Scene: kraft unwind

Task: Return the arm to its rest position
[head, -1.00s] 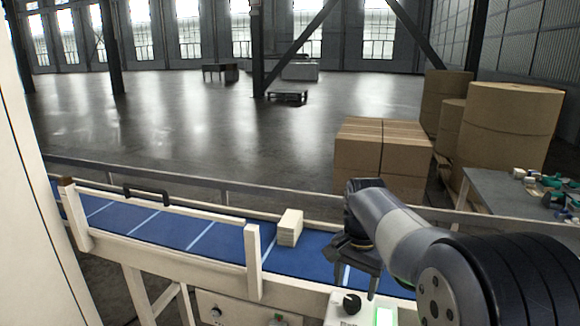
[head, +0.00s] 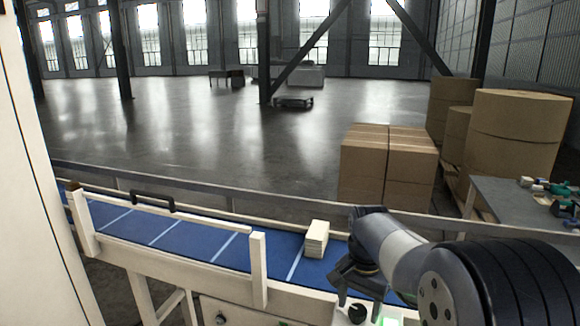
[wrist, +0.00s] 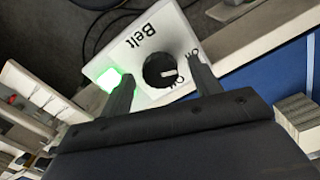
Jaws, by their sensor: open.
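My gripper (head: 360,296) is open and empty, with its fingers pointing down above the front edge of the conveyor. In the wrist view my gripper (wrist: 160,88) has its two fingers spread on either side of a black knob (wrist: 160,70) on a white panel labelled "Belt". A green light (wrist: 110,82) glows on that panel, beside the left finger. The knob (head: 357,313) also shows in the head view just below the fingers. I cannot tell whether the fingers touch the panel. My arm reaches in from the lower right.
A cream block stack (head: 316,239) stands on the blue conveyor belt (head: 185,238), left of my gripper. A white post (head: 259,270) and rails edge the belt. Cardboard boxes (head: 362,165) stand behind it. A table with tools (head: 495,195) is at right. Open floor lies beyond.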

